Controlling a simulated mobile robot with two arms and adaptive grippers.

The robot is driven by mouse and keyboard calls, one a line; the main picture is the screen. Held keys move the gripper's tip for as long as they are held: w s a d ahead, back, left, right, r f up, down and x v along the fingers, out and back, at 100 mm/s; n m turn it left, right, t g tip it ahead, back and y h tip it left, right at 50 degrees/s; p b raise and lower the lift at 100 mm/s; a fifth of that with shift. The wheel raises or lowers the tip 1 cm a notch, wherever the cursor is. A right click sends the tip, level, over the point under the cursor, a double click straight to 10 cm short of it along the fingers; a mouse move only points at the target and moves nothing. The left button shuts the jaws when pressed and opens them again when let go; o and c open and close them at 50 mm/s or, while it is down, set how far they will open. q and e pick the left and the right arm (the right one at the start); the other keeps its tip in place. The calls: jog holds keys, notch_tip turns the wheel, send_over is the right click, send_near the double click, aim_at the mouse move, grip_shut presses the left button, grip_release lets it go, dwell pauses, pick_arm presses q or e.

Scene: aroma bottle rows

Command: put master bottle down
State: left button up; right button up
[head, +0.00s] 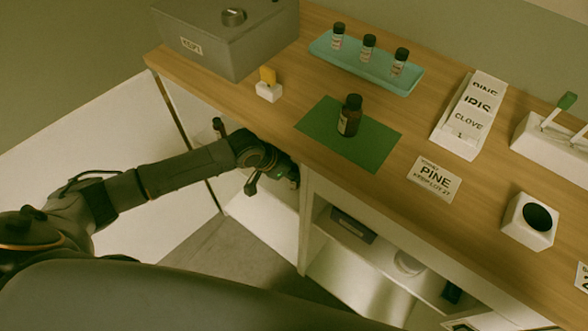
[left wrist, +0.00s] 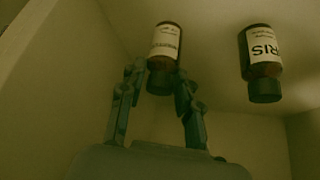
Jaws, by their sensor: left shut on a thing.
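My left arm reaches from the left to the cabinet under the wooden counter, and its gripper is mostly hidden by the cabinet side in the head view. In the left wrist view my left gripper (left wrist: 160,85) is shut on a brown bottle (left wrist: 164,45) with a pale label too blurred to read. That view looks upside down, with the bottle's dark cap low in the picture. A second brown bottle (left wrist: 261,58), labelled IRIS, stands apart to the right of it. I cannot tell whether the held bottle touches the shelf. My right gripper is not in view.
On the counter (head: 300,60), a dark bottle (head: 350,115) stands on a green mat (head: 375,152). Three small bottles stand on a teal tray (head: 385,80). A grey box (head: 225,45), a PINE card (head: 435,180) and a white label holder (head: 458,138) are nearby. Cabinet walls are close around my gripper.

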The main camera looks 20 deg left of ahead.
pick_arm(q)
jog(key=o, duration=1.2)
jog(key=shift+c, duration=0.2)
jog(key=shift+s+a+r, duration=0.1)
jog(key=shift+r, duration=0.15)
jog(key=s+a, duration=0.8)
jog(key=s, duration=0.1)
jog(key=shift+s+a+r, duration=0.15)
jog(key=shift+r, duration=0.2)
